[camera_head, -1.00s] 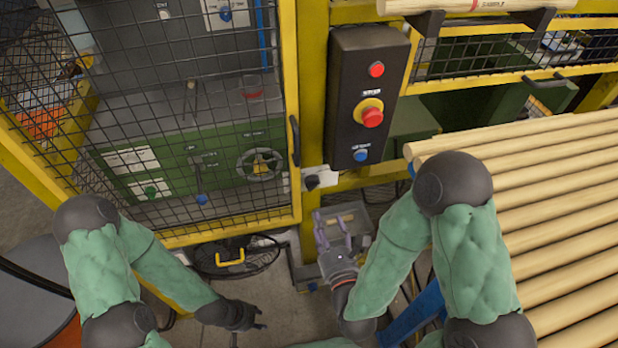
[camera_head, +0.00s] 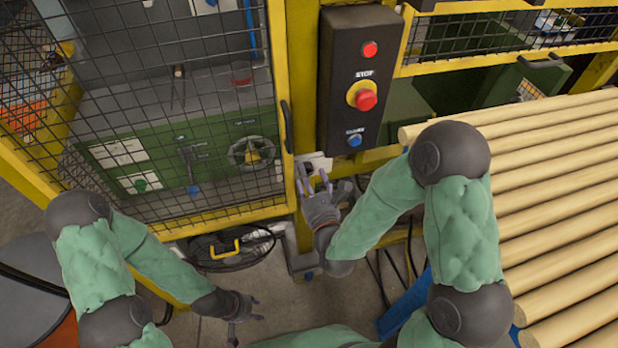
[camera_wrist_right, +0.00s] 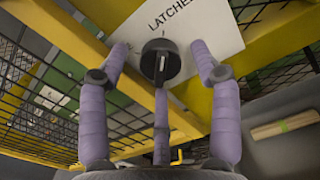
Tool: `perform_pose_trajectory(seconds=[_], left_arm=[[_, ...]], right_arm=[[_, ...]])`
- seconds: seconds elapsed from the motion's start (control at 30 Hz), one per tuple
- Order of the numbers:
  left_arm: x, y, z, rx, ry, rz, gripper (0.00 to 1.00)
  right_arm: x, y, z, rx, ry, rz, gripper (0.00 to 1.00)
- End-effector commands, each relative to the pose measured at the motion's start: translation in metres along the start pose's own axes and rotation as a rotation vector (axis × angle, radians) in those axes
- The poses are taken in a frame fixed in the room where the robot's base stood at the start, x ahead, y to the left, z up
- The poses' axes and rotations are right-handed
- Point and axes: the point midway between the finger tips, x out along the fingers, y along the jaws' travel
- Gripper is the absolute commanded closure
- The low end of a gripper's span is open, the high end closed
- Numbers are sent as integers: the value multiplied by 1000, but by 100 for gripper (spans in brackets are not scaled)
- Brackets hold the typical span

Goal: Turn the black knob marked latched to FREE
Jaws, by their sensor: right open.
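The black knob (camera_wrist_right: 160,62) sits on a white plate (camera_wrist_right: 205,35) with the word LATCHED above it in the right wrist view. Its pale mark runs up and down, roughly toward that word. Other lettering at the plate's left is mostly hidden by a finger. My right gripper (camera_wrist_right: 160,75) is open, with lilac fingers on both sides of the knob and a third below it; contact cannot be told. In the head view my right gripper (camera_head: 314,182) is at the white plate (camera_head: 318,164), hiding the knob. My left gripper (camera_head: 246,308) is open and empty, low over the floor.
A black control box (camera_head: 352,80) with red and blue buttons stands above the plate. A yellow mesh door (camera_head: 160,225) with a black handle (camera_head: 287,127) is to the left. Wooden rods (camera_head: 555,200) lie at the right. A coiled cable (camera_head: 232,247) is on the floor.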

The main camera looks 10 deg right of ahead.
Motion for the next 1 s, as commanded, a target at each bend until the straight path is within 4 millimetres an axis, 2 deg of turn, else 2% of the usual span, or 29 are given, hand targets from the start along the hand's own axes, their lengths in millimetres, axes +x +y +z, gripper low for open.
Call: perform_pose_trajectory(seconds=[0.3,0.5,0.77,1.0], left_arm=[[0,0,0,0,0,0,60],[0,0,0,0,0,0,60],[4,-1,0,0,0,0,60],[21,-7,-1,0,0,0,60]], right_arm=[[2,0,0,0,1,0,36],[2,0,0,0,1,0,92],[2,0,0,-36,-4,-1,92],[3,0,0,-240,-8,-2,93]])
